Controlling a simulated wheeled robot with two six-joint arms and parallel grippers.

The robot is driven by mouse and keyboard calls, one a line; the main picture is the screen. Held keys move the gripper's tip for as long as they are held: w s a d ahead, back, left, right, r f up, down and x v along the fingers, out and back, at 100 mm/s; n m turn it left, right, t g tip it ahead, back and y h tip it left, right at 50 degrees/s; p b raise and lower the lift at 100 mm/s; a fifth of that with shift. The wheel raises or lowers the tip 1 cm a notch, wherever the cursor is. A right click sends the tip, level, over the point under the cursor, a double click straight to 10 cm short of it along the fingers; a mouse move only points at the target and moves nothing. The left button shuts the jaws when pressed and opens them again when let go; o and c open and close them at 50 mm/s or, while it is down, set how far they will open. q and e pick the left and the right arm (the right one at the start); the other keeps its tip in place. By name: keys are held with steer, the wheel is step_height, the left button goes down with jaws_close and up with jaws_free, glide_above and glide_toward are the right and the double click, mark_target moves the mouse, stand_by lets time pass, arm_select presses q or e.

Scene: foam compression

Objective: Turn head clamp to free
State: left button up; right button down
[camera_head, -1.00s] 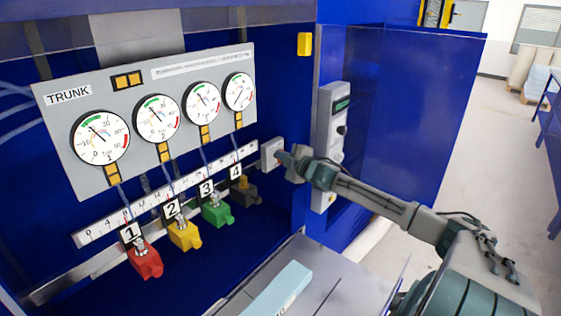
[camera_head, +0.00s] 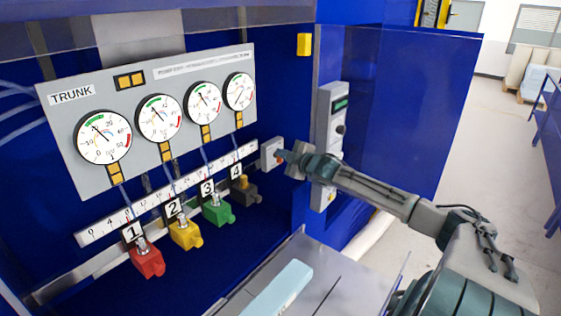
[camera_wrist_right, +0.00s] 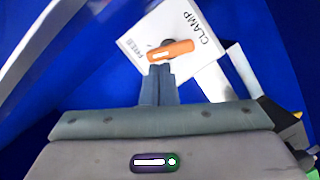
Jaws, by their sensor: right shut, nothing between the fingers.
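The head clamp switch is a white plate (camera_wrist_right: 184,28) with an orange lever (camera_wrist_right: 172,50) across it, seen in the right wrist view. The lever's white-marked end is on the left. In the head view the switch box (camera_head: 267,153) sits at the right end of the scale rail. My right gripper (camera_wrist_right: 162,72) is shut and empty, its tips right at the lever; I cannot tell whether they touch it. My left gripper is out of view.
The grey TRUNK panel (camera_head: 70,125) carries several gauges. Red (camera_head: 148,263), yellow (camera_head: 186,235), green (camera_head: 218,210) and dark numbered clamps line the rail. A control box (camera_head: 333,105) stands right of the switch. A pale blue block (camera_head: 280,290) lies on the grey table below.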

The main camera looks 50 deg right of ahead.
steer(key=shift+d+r+m+b, duration=0.1)
steer(key=shift+d+m+b, duration=0.1)
steer(key=shift+m+b, duration=0.35)
steer(key=shift+d, duration=0.1)
stand_by(2.4)
steer(key=shift+r, duration=0.1)
